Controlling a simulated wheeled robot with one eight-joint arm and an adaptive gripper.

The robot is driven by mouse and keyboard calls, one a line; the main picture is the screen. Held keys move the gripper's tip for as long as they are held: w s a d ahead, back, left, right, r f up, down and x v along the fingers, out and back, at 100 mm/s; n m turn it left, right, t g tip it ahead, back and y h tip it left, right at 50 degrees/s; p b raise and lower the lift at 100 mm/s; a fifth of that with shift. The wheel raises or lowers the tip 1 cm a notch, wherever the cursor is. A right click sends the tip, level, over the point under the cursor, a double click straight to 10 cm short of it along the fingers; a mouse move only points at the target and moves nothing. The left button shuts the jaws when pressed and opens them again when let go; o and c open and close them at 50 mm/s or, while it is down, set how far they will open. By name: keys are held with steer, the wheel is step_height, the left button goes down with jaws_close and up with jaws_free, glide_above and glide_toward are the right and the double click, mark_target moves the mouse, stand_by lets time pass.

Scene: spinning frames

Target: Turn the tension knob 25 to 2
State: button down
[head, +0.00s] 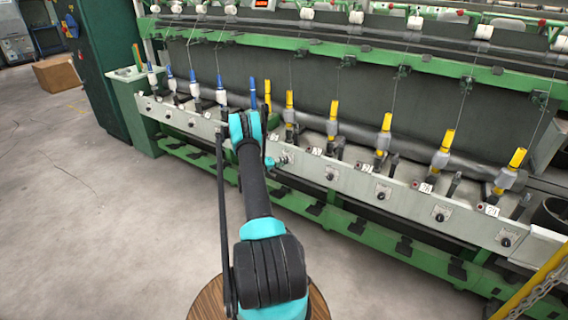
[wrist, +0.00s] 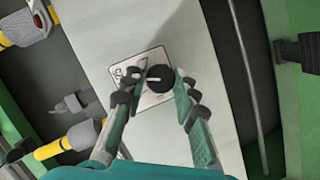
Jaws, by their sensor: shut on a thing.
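In the wrist view, a round black tension knob (wrist: 160,77) with a white pointer line sits on a pale square dial plate (wrist: 145,61). The line points left in that view, toward the plate's printed marks, which are too small to read. My gripper (wrist: 162,84) has one finger on each side of the knob and is shut on it. In the head view, my gripper (head: 276,160) is at the front of the pale rail, and the knob there is largely hidden by it.
The pale rail (head: 337,178) carries several similar black knobs, with numbered tags above. Yellow bobbins (head: 386,122) and blue ones (head: 221,83) stand behind it. Green framework (head: 400,246) runs below.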

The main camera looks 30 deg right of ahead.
steer(key=c, duration=1.2)
jaws_free()
steer(key=shift+a, duration=0.1)
steer(key=v, duration=1.2)
